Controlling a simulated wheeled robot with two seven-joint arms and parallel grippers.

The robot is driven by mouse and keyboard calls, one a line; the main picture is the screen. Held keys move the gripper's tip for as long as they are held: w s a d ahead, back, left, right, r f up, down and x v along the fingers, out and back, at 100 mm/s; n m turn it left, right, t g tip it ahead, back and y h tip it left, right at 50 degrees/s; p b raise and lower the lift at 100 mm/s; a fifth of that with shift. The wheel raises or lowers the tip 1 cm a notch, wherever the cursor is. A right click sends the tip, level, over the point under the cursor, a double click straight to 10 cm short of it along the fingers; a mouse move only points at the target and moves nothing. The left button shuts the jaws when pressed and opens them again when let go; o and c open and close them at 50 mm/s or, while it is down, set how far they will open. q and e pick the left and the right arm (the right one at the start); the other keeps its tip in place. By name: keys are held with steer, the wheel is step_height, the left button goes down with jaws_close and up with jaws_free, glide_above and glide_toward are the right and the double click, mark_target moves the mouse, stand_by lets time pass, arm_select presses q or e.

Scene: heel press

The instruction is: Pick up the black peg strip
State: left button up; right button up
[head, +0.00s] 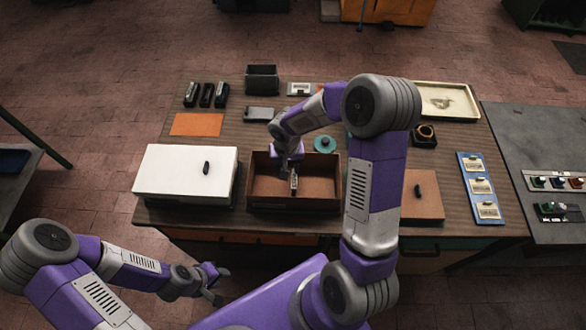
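I cannot pick out the black peg strip for certain. A small dark strip with several pieces on it (559,211) lies on the grey side table at the right, and several black upright blocks (206,95) stand at the table's back left. My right gripper (293,184) points down inside the open brown box (325,205) at the table's front middle. Its fingers look close together, but whether they hold anything is too small to tell. My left gripper (219,285) is in front of the table, low and apart from everything, with its fingers spread and empty.
A white lidded box (180,168) stands left of the brown box, and a brown lidded box (424,202) right of it. An orange mat (197,124), a cream tray (450,115) and a blue board (474,172) lie around. The grey side table (520,125) has bare room.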

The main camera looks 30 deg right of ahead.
mark_target(294, 178)
steer(key=d+f+m, duration=0.1)
steer(key=s+d+m, duration=0.1)
steer(key=shift+d+f, duration=0.3)
steer(key=shift+f, duration=0.1)
steer(key=shift+w+a+f+p, duration=0.1)
steer(key=shift+f+p, duration=0.15)
steer(key=shift+f, duration=1.45)
steer(key=shift+a+f+p, duration=0.1)
steer(key=shift+f+p, duration=0.15)
steer(key=shift+f, duration=1.45)
jaws_close()
